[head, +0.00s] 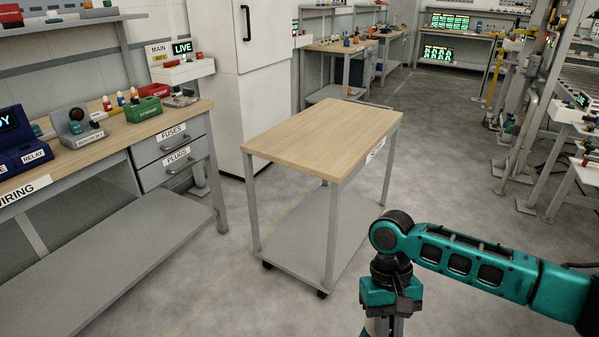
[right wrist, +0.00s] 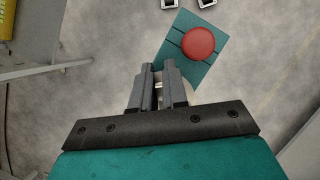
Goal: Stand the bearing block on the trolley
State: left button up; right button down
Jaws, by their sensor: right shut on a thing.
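The trolley (head: 322,137) has a bare pale wood top, grey legs, a lower shelf and casters, and stands mid-floor in the head view. My right gripper (right wrist: 160,66) points down, and its fingers are shut on what appears to be the bearing block (right wrist: 183,57), a teal piece with dark grooves and a round red part. A pale part shows beside the fingers. The fingers hide part of the block, and it is turned at an angle in the wrist view. In the head view my right wrist is low, just right of the trolley, with its fingertips cut off. My left gripper is out of view.
A workbench (head: 187,118) with drawers and small devices stands at the left. A white cabinet (head: 226,100) is behind the trolley. Racks and a conveyor frame line the right side. Open floor (head: 440,165) lies right of the trolley.

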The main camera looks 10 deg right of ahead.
aim_at(343, 129)
jog(key=i+l+u, duration=0.15)
jog(key=u, duration=0.15)
jog(key=i+l+u, duration=0.1)
jog(key=l+u, duration=0.2)
jog(key=i+l+u, duration=0.1)
jog(key=l+u, duration=0.15)
jog(key=i+l+u, duration=0.2)
jog(key=l, duration=0.3)
jog(key=l+u, duration=0.5)
jog(key=l, duration=2.9)
